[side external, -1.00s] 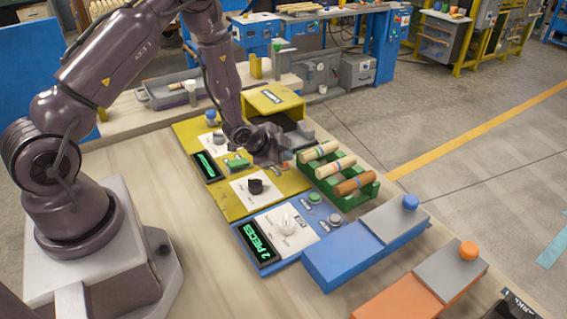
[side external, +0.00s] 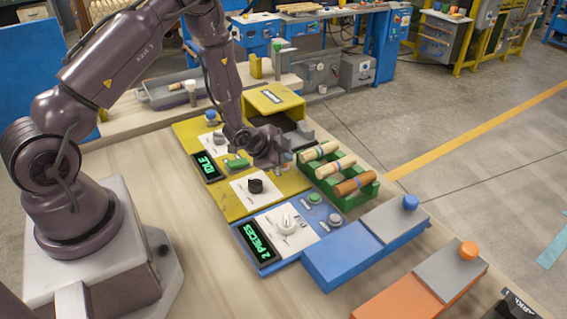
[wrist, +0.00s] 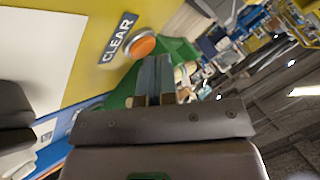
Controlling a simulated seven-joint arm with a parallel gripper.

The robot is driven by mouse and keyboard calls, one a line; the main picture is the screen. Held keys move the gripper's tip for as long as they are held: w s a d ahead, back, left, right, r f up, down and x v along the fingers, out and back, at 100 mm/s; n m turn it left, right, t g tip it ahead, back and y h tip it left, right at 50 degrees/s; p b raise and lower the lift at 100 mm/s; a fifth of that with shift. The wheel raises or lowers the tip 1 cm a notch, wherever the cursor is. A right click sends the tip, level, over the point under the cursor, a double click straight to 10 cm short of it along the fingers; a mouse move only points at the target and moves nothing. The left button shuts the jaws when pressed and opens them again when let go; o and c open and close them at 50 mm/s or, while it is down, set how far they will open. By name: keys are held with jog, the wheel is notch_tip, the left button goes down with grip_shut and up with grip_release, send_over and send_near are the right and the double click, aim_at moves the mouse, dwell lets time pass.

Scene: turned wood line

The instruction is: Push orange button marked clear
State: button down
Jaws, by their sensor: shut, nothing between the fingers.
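The orange button (wrist: 143,45) sits on the yellow panel (wrist: 90,60) in the wrist view, beside a dark label (wrist: 117,38) reading CLEAR. My gripper (wrist: 153,66) is shut and empty, its fingertips just beside the button in that picture. I cannot tell whether they touch it. In the side view my gripper (side external: 286,158) is low over the right part of the yellow panel (side external: 232,206), and the button is mostly hidden by it. A display (side external: 207,165) on the yellow panel reads IDLE.
A green rack (side external: 345,198) with turned wood pieces stands close right of my gripper. A blue panel (side external: 270,220) with a "2 PIECES" display (side external: 258,243) lies nearer the camera. A blue box (side external: 350,250) and an orange box (side external: 405,300) with knobs stand at the right front.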

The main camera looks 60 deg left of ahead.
jog(key=shift+r, duration=0.7)
jog(key=shift+r, duration=2.55)
